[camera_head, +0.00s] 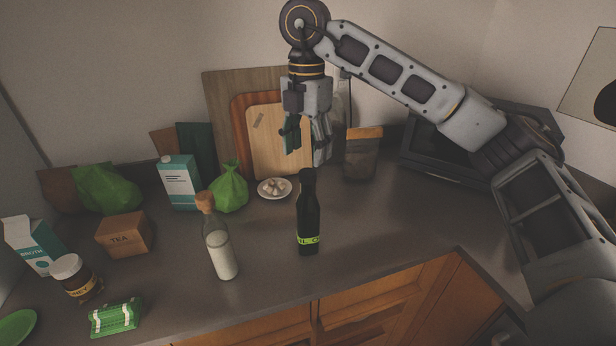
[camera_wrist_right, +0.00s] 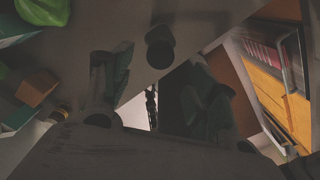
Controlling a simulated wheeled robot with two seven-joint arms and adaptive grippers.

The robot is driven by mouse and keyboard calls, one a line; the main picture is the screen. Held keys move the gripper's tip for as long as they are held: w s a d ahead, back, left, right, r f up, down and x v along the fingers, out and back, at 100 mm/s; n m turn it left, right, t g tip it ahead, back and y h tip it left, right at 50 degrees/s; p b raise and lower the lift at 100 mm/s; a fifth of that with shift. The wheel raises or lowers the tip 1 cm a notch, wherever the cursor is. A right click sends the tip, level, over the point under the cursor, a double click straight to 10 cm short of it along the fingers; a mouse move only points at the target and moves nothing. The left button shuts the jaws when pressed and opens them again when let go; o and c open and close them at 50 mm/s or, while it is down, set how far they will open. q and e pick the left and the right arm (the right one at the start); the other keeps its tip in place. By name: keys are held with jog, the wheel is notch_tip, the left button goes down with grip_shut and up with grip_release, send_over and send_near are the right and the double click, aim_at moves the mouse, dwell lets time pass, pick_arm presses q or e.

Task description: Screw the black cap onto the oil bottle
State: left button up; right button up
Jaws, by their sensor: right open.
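The oil bottle (camera_head: 308,222) is dark with a lime-green label band and stands upright on the grey counter. The black cap (camera_head: 307,174) appears to sit on its neck; whether it is tight I cannot tell. My right gripper (camera_head: 306,148) is open, pointing down, empty, with its fingers above and seemingly a little behind the bottle top. In the right wrist view the dark bottle (camera_wrist_right: 160,54) shows from above, beyond the two spread fingers (camera_wrist_right: 158,95) and not between their tips. My left gripper is not in view.
A corked glass bottle (camera_head: 221,252) stands left of the oil bottle. A plate of garlic (camera_head: 274,188), a green bag (camera_head: 229,188), cutting boards (camera_head: 278,140) and a brown pouch (camera_head: 362,154) are behind. The counter right of the bottle is clear up to its front edge.

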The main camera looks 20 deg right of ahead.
jog(key=shift+r, duration=0.9)
jog(key=shift+r, duration=0.2)
